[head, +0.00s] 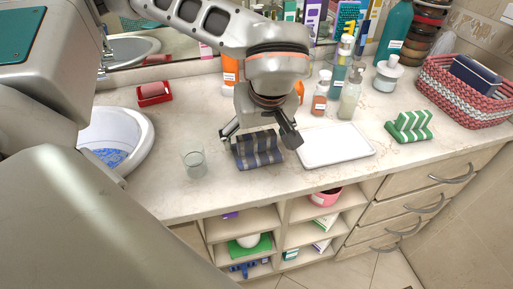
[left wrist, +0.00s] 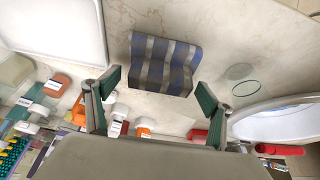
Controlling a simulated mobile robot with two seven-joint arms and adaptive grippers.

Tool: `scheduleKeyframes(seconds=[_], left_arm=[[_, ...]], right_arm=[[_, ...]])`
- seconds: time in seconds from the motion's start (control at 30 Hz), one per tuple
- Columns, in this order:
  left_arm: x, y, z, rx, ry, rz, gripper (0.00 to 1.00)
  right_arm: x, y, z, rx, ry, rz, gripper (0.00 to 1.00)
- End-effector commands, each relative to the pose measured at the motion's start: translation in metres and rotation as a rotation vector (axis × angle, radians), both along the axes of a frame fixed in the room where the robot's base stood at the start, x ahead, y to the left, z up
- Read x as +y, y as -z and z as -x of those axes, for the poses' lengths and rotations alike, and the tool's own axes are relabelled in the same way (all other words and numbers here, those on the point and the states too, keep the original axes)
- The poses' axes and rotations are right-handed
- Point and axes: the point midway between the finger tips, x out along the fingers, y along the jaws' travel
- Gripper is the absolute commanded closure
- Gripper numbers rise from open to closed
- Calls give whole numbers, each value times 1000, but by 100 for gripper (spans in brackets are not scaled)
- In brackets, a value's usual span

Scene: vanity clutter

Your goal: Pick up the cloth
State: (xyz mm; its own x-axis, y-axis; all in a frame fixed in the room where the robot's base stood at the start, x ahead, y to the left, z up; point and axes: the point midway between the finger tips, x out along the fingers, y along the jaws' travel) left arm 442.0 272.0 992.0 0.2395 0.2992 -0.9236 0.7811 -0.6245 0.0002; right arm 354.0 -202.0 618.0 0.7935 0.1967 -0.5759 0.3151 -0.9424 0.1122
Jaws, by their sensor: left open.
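A folded dark blue and grey striped cloth (head: 258,152) lies on the counter between a clear glass and a white tray. My left gripper (head: 261,136) is open above it, with its fingers spread to either side of the cloth's back part. In the left wrist view the cloth (left wrist: 164,64) lies just beyond the open fingertips, roughly between them, and nothing is held. A second folded cloth, green and white striped (head: 411,126), lies farther right on the counter. My right gripper is not in view.
The clear glass (head: 194,160) stands left of the striped cloth and the white tray (head: 336,146) lies right of it. Several bottles (head: 350,94) stand behind. A sink (head: 116,140) is at left, and a woven basket (head: 450,92) at right. Open shelves lie below the counter's front edge.

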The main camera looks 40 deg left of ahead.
Motion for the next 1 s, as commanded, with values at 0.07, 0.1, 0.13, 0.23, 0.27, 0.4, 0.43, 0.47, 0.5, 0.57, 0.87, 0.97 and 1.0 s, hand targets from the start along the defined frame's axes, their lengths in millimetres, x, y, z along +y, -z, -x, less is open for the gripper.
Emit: scheduleKeyframes(seconds=[0.07, 0.1, 0.13, 0.23, 0.27, 0.4, 0.43, 0.47, 0.5, 0.57, 0.87, 0.97, 1.0], left_arm=[[0, 0, 0, 0, 0, 0, 28], [0, 0, 0, 0, 0, 0, 39], [0, 0, 0, 0, 0, 0, 47], [0, 0, 0, 0, 0, 0, 59], [0, 0, 0, 0, 0, 0, 59], [0, 0, 0, 0, 0, 0, 59], [0, 0, 0, 1, 0, 1, 59], [0, 0, 0, 1, 0, 1, 59], [0, -1, 0, 0, 0, 0, 59], [0, -2, 0, 0, 0, 0, 59], [0, -35, -1, -6, -2, 1, 59], [0, -59, -1, -9, -2, 2, 59], [0, -69, -1, -8, -1, 1, 59]], right_arm=[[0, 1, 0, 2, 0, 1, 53], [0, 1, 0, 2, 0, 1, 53], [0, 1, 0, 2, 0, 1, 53], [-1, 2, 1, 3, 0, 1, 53], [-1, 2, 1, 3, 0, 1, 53], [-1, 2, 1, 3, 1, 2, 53], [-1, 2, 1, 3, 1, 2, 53], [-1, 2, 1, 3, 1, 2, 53], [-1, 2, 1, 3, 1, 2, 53], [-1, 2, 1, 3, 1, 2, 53], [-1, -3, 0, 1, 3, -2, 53], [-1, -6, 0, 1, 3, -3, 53], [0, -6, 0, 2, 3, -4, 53]])
